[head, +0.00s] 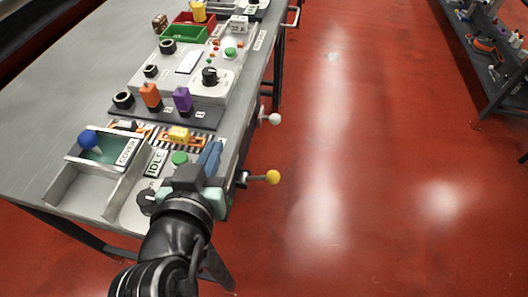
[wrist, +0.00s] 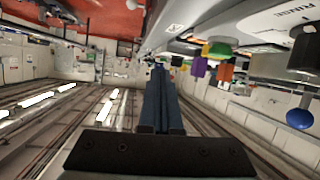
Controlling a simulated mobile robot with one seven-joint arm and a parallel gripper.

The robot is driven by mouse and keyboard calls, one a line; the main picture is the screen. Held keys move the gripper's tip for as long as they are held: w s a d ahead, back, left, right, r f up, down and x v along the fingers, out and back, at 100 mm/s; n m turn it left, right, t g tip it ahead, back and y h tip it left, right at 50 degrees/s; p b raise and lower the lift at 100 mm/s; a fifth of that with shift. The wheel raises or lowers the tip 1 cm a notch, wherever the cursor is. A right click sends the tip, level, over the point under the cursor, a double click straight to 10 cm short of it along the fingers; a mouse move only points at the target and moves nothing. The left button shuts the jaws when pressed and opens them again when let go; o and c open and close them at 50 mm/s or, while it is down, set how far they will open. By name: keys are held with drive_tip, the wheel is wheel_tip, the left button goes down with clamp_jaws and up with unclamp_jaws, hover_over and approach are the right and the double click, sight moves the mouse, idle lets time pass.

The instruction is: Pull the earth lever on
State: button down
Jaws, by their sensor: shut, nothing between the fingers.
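Two levers stick out from the right side of the bench in the head view, one with a yellow ball knob (head: 273,177) and one with a white ball knob (head: 275,119). I cannot read a label that tells which is the earth lever. My gripper (head: 213,152) is over the bench's near right corner, left of the yellow knob and apart from it. Its blue fingers (wrist: 160,78) are together and empty in the wrist view. The gripper hides part of the panel beneath it.
A green button (head: 180,158), an IDLE sign (head: 156,162) and a black knob (head: 147,200) are beside the gripper. A blue ball knob (head: 88,139) stands at the left. Orange (head: 150,96) and purple (head: 182,99) blocks stand behind. Floor right of the bench is clear.

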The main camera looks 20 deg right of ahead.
drive_tip(key=s+d+f+m+g+h+p, duration=0.1)
drive_tip(key=s+d+f+g+p, duration=0.1)
drive_tip(key=s+g+p, duration=0.2)
drive_tip(key=s, duration=0.3)
drive_tip(key=shift+f+h+p, duration=0.3)
drive_tip(key=shift+h, duration=0.1)
hover_over(266, 178)
drive_tip(key=s+a, duration=0.1)
drive_tip(key=s, duration=0.1)
wheel_tip(266, 178, down, 8)
drive_tip(key=shift+d+f+b, duration=0.1)
drive_tip(key=shift+f+b, duration=0.35)
drive_tip(key=shift+f, duration=0.15)
